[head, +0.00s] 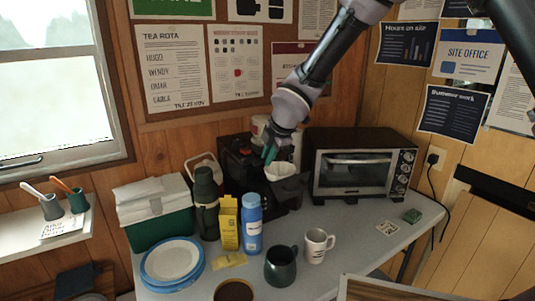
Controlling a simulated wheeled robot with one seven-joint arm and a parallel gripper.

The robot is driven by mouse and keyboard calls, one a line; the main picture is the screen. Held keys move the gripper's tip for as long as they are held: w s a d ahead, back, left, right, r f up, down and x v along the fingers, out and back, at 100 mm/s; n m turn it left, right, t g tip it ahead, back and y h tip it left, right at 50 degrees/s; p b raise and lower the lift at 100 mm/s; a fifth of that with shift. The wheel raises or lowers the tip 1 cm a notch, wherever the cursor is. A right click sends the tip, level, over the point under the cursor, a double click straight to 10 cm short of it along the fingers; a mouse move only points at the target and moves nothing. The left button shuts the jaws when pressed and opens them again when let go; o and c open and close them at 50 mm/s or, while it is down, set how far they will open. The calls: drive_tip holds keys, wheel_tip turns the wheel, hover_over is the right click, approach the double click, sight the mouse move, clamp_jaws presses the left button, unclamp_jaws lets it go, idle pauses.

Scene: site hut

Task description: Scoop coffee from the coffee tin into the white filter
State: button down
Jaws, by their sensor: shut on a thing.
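The white filter (280,171) sits open at the front of the dark coffee maker (241,165) at the back of the table. My gripper (270,154) is just above and slightly left of the filter, pointing down. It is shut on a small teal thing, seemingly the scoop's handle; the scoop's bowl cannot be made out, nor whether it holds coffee. A round tin with dark brown contents (234,291), seemingly the coffee tin, stands at the front edge of the picture, partly cut off.
A toaster oven (360,163) stands right of the filter. Left are a green cool box (158,224), a dark flask (206,203), a yellow carton (228,222) and a blue bottle (251,222). A dark mug (281,266) and a white mug (317,245) stand in front. The table's right side is mostly clear.

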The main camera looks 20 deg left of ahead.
drive_tip(key=t+y, duration=0.2)
drive_tip(key=y, duration=0.1)
drive_tip(key=f+t+y, duration=0.1)
drive_tip(key=t, duration=0.1)
drive_tip(key=shift+s+d+y, duration=0.2)
drive_tip(key=shift+d+y, duration=0.1)
drive_tip(key=shift+d, duration=0.05)
drive_tip(key=shift+r, duration=0.1)
idle(0.9)
